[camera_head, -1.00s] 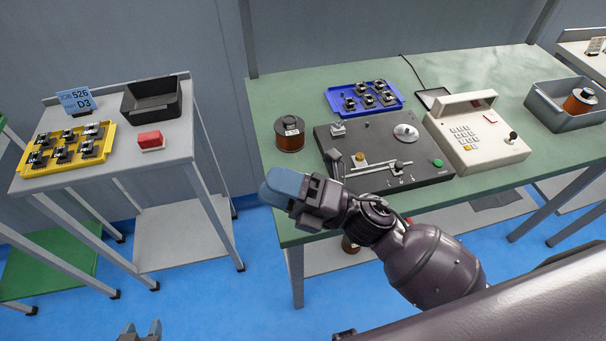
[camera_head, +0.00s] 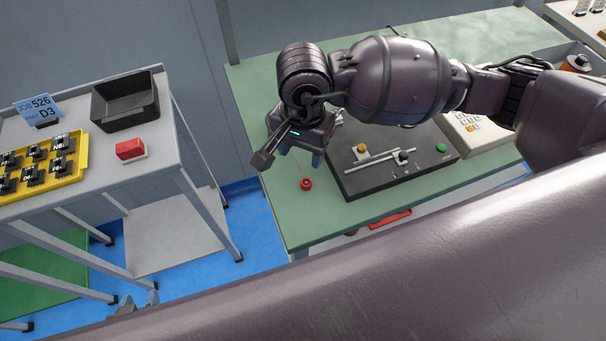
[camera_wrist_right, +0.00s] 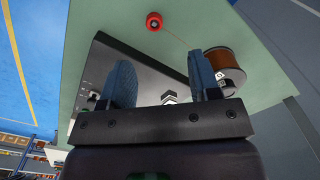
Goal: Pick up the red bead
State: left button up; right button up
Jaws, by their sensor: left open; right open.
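The red bead (camera_head: 306,184) lies on the green table near its left front corner, left of the black winder (camera_head: 400,165). It also shows at the top of the right wrist view (camera_wrist_right: 154,21), with a thin wire running from it toward the copper spool (camera_wrist_right: 228,58). My right gripper (camera_head: 300,158) points down over the table just behind the bead, open and apart from it. In the right wrist view its two fingers (camera_wrist_right: 163,78) are spread, with no bead between them. My left gripper (camera_head: 137,302) is open and empty, low at the left, away from the table.
My right arm covers the back of the table in the head view. The beige keypad box (camera_head: 475,135) stands right of the winder. On the left side table are a yellow tray (camera_head: 75,172), a black bin (camera_head: 125,103) and a red block (camera_head: 130,149). A floor gap separates the tables.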

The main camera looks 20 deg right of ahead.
send_over(306, 182)
jog(key=f, duration=0.4)
jog(key=shift+w+a+f+b, duration=0.2)
jog(key=shift+w+f+b, duration=0.1)
jog(key=shift+f, duration=0.1)
jog(key=shift+s+f, duration=0.15)
jog(key=shift+f, duration=0.6)
jog(key=f, duration=0.3)
jog(key=shift+s+d+f, duration=0.15)
jog(key=shift+s+d, duration=0.05)
jog(key=shift+s, duration=0.05)
jog(key=shift+f, duration=0.55)
jog(key=shift+c, duration=0.3)
grip_shut()
